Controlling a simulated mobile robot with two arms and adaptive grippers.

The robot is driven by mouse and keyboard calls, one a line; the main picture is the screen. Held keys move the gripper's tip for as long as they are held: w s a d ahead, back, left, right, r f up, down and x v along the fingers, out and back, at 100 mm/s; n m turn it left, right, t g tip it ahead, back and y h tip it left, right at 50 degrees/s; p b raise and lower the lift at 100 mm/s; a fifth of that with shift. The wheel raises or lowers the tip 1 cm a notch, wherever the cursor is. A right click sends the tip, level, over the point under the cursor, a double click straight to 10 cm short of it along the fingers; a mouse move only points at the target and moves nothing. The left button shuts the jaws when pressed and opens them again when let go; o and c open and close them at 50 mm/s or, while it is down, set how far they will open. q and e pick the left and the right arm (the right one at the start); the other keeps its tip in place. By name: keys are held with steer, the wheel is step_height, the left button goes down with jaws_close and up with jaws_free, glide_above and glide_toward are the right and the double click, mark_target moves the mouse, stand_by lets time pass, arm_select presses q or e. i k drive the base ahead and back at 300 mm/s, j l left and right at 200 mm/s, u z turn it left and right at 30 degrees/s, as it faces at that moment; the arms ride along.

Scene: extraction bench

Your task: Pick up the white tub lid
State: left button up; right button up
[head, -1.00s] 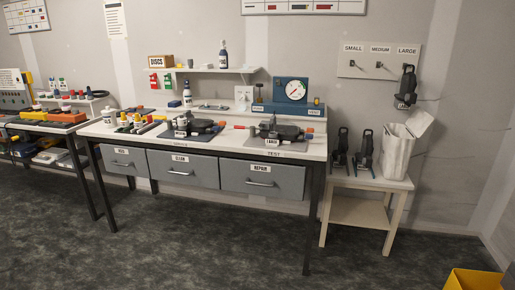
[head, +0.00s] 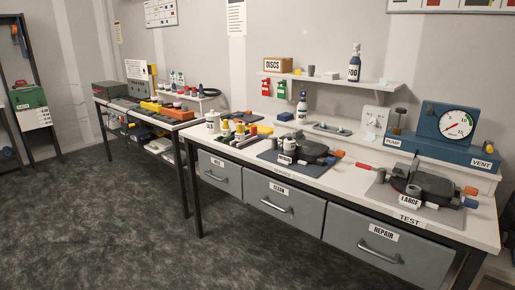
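A small white tub (head: 213,123) with dark lettering stands upright towards the back left of the white bench, left of several yellow-marked small bottles. Its top (head: 212,113) is white and looks covered, but it is too small to tell the lid's edge from the tub. No separate white lid can be made out on the bench. Neither of my grippers is in view.
The white bench (head: 352,158) has grey drawers (head: 389,246) below its front edge. Two dark devices on mats, one by TEST (head: 432,190), one further left (head: 316,152), take up much of the top. A shelf (head: 335,80) overhangs the back. Dark floor at left is open.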

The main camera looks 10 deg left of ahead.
mark_target(212, 114)
steer(key=i+j+u, duration=0.1)
steer(key=i+j, duration=0.15)
steer(key=i+j+u, duration=0.15)
steer(key=i, duration=0.35)
steer(key=i+j+u, duration=0.1)
steer(key=i+j, duration=0.15)
steer(key=i, duration=0.1)
